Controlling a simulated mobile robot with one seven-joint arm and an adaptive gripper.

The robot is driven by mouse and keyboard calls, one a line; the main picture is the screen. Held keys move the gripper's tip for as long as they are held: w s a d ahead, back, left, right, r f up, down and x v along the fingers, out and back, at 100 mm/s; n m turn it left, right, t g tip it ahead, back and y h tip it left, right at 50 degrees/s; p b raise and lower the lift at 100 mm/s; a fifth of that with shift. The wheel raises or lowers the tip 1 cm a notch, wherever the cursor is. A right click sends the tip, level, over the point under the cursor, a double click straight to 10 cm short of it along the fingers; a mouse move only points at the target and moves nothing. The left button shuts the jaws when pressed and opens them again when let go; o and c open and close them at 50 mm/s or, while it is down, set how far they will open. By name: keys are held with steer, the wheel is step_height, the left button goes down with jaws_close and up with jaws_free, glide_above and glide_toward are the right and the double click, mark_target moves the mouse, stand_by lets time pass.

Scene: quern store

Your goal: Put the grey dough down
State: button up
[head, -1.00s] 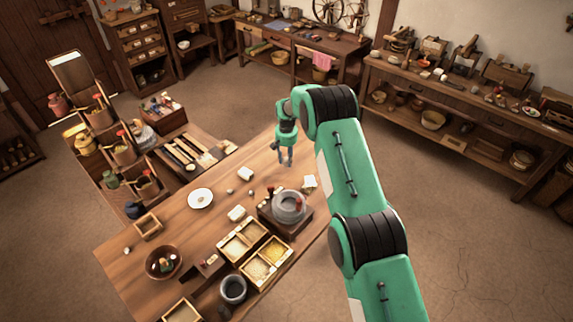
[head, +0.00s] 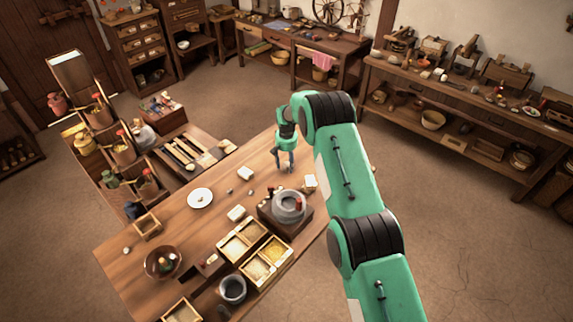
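My gripper (head: 285,168) is above the far right part of the wooden table (head: 180,225), pointing down. Its two fingers stand apart, and I see nothing between them. I cannot make out for certain which lump is the grey dough. Small pale lumps lie on the table left of the gripper: a whitish one (head: 245,174) and two smaller ones, (head: 229,191) and (head: 250,192). All are apart from the fingers.
A white plate (head: 200,199), divided grain boxes (head: 241,262) and a brown bowl (head: 164,262) fill the table's left and front.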

mark_target(286, 163)
steer(key=shift+r, duration=0.1)
step_height(286, 163, up, 12)
steer(key=p, duration=0.1)
stand_by(0.8)
steer(key=shift+r, duration=0.15)
stand_by(0.6)
